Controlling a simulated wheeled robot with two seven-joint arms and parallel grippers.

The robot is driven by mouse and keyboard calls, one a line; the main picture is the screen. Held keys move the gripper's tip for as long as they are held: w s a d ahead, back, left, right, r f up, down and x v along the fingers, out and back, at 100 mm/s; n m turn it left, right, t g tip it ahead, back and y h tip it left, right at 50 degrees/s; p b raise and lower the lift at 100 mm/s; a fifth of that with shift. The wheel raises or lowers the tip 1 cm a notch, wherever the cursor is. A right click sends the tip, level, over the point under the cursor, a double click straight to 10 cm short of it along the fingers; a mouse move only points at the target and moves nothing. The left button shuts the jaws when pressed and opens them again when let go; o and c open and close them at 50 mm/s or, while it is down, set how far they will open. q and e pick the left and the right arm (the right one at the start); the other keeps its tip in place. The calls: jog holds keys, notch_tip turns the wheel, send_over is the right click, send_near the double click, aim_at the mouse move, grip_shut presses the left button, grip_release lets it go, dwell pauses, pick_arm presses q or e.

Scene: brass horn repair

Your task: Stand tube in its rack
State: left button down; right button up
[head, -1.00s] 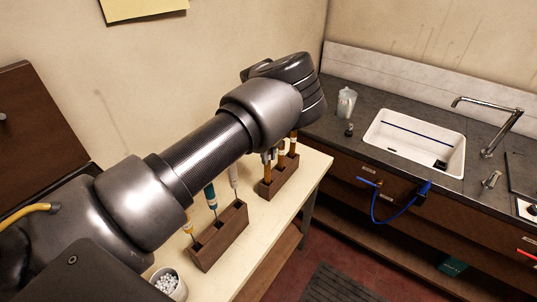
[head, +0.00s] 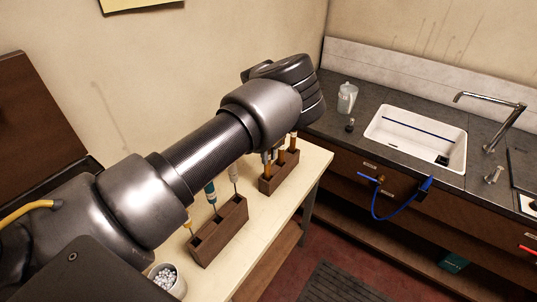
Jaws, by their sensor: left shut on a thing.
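My left arm reaches across the bench, and its wrist covers much of the area behind it. The left gripper (head: 271,155) shows only in small part below the wrist, at the far rack. It is shut on a tube, mostly hidden by the hand. The far wooden rack (head: 280,182) stands on the bench with brass-coloured tubes (head: 293,143) upright at its right end. At its left end an orange-brown tube (head: 266,169) shows under the fingers; I cannot tell whether it is seated in a slot. My right gripper is out of view.
A nearer wooden rack (head: 222,238) holds tools, one with a teal handle (head: 210,191). A cup of white pellets (head: 167,280) stands at the bench's near edge. A counter with a white sink (head: 416,135), a clear jug (head: 347,98) and a blue hose (head: 388,216) is to the right.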

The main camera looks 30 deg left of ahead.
pick_arm(q)
jog(key=shift+f+b, duration=0.45)
jog(key=shift+f, duration=0.35)
jog(key=c, duration=1.2)
grip_release()
jog(key=shift+r, duration=0.1)
jog(key=shift+r+b, duration=1.85)
jog(key=shift+r, duration=3.5)
jog(key=shift+f, duration=0.15)
